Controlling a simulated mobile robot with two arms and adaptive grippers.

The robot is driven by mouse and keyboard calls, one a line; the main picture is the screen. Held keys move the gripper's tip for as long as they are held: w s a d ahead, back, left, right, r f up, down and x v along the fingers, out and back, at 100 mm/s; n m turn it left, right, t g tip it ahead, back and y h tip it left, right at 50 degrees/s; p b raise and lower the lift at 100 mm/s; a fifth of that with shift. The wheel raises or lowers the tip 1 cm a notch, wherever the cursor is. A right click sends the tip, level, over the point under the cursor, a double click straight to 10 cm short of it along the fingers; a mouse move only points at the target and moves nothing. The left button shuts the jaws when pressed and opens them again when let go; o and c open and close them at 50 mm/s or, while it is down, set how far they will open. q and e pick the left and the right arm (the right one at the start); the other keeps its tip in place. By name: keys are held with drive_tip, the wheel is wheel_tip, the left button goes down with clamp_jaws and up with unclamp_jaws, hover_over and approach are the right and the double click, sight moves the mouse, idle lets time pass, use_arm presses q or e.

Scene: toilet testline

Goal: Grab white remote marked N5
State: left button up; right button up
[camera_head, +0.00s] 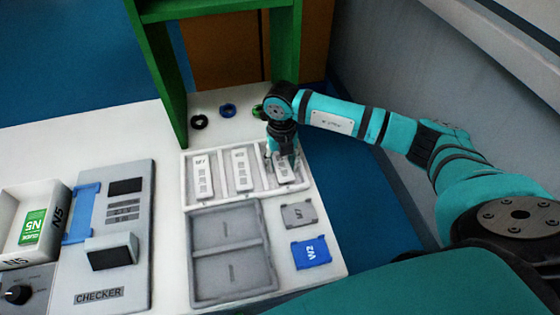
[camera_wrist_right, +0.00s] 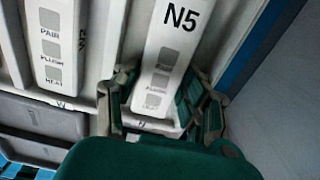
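The white remote marked N5 (camera_wrist_right: 180,50) fills the middle of the right wrist view, with grey buttons down its face. In the head view it lies in the right compartment of the white tray (camera_head: 220,201), partly hidden by my right gripper (camera_head: 282,153). My right gripper (camera_wrist_right: 158,105) points down at the remote, one finger on each side of its lower end. The fingers look open and close to its sides; any contact is unclear. Two other white remotes (camera_head: 203,177) and (camera_head: 242,170) lie in the compartments to the left. My left gripper is not in view.
A grey two-part tray (camera_head: 231,294) sits in front. A grey piece (camera_head: 298,214) and a blue piece (camera_head: 311,253) lie to its right. A checker (camera_head: 140,240) and a white N5 box (camera_head: 15,225) stand left. A green frame (camera_head: 172,100) rises behind.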

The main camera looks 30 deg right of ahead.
drive_tip(key=c, duration=0.5)
drive_tip(key=shift+r, duration=0.1)
